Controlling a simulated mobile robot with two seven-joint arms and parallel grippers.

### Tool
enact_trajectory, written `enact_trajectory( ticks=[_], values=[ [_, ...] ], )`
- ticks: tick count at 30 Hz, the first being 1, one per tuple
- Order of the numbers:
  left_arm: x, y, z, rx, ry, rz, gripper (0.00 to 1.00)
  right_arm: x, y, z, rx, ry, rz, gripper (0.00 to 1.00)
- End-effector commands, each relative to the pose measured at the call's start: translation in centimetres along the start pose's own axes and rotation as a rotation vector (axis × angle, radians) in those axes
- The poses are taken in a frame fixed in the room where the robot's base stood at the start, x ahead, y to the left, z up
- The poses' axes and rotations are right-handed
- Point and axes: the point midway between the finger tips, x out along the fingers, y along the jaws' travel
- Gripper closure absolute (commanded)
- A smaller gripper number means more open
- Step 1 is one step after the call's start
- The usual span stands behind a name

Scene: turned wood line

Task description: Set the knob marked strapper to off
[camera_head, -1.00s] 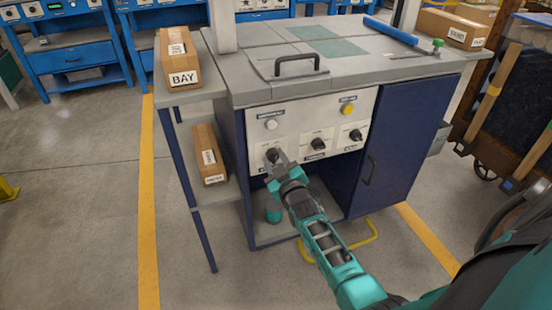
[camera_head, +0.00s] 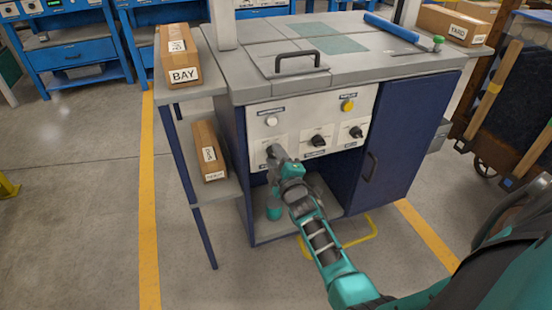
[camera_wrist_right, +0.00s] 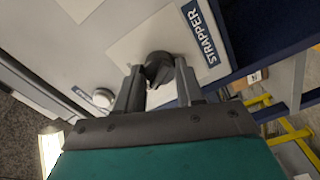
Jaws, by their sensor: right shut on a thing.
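The control panel (camera_head: 300,118) on the front of the workbench carries a row of dark knobs. The strapper knob (camera_wrist_right: 158,66) is a round black knob beside a blue label (camera_wrist_right: 201,32) reading STRAPPER. My right gripper (camera_wrist_right: 157,85) has its two fingers on either side of this knob and is shut on it. In the head view my right gripper (camera_head: 275,153) is at the leftmost knob of the row and hides it. The knob's pointer and position marks cannot be read. My left gripper is not in view.
A middle knob (camera_head: 317,141) and a right knob (camera_head: 356,132) sit beside it. Above are a white button (camera_head: 272,122) and a yellow button (camera_head: 348,106). Boxes stand on the side shelves, one marked BAY (camera_head: 180,65).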

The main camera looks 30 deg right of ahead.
Motion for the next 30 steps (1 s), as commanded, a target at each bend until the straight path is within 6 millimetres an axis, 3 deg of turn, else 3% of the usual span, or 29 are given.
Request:
enact_trajectory(
  ticks=[17,18,25,30],
  values=[
    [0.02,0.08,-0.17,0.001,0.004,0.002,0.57,-0.02,-0.05,0.0,-0.034,0.0,-0.001,0.93],
    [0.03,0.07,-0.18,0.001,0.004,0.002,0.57,-0.02,-0.05,0.0,-0.034,0.0,-0.001,0.59],
    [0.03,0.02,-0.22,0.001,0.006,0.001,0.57,-0.02,-0.03,0.01,-0.031,0.0,-0.001,0.37],
    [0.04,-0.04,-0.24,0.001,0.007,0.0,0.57,-0.01,-0.02,0.01,-0.031,0.0,-0.001,0.37]
  ],
)
